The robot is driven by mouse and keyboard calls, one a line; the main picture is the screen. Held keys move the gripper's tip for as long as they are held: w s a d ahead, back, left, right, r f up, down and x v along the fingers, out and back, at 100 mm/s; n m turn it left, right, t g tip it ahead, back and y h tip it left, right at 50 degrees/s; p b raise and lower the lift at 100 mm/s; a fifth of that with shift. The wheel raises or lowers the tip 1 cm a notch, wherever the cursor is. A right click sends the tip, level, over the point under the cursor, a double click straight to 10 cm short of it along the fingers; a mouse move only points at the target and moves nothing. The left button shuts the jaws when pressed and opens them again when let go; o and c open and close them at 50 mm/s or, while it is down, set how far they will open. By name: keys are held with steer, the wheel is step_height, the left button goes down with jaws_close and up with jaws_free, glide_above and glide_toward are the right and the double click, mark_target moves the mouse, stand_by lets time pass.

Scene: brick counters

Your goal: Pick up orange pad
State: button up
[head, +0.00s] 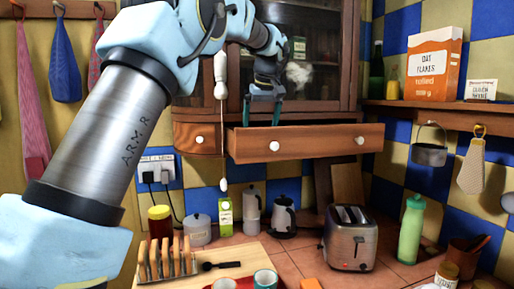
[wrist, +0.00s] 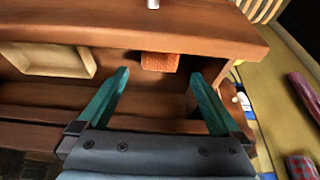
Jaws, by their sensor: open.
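An orange, textured pad (wrist: 160,61) lies inside the open drawer, against its front panel, in the wrist view. My gripper (wrist: 158,82) is open and empty, its two teal fingers spread apart over the drawer. The pad shows between and beyond the fingertips, apart from them. In the head view my gripper (head: 263,118) points down behind the front of the drawer (head: 310,142), which hides the pad there.
A pale tray (wrist: 50,60) sits in the drawer's left part in the wrist view. The cabinet (head: 310,60) with glass doors rises behind the drawer. Below are a toaster (head: 350,238), a green bottle (head: 411,230) and a toast rack (head: 167,262).

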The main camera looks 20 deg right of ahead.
steer(key=shift+p+x, duration=1.4)
steer(key=shift+x, duration=1.4)
steer(key=c, duration=1.2)
steer(key=shift+c, duration=0.2)
step_height(320, 180, up, 10)
steer(key=shift+r+b, duration=0.1)
steer(key=shift+b, duration=0.85)
steer(key=o, duration=0.7)
steer(key=c, duration=0.5)
steer(key=shift+s+a, duration=0.1)
steer(key=shift+c, duration=0.2)
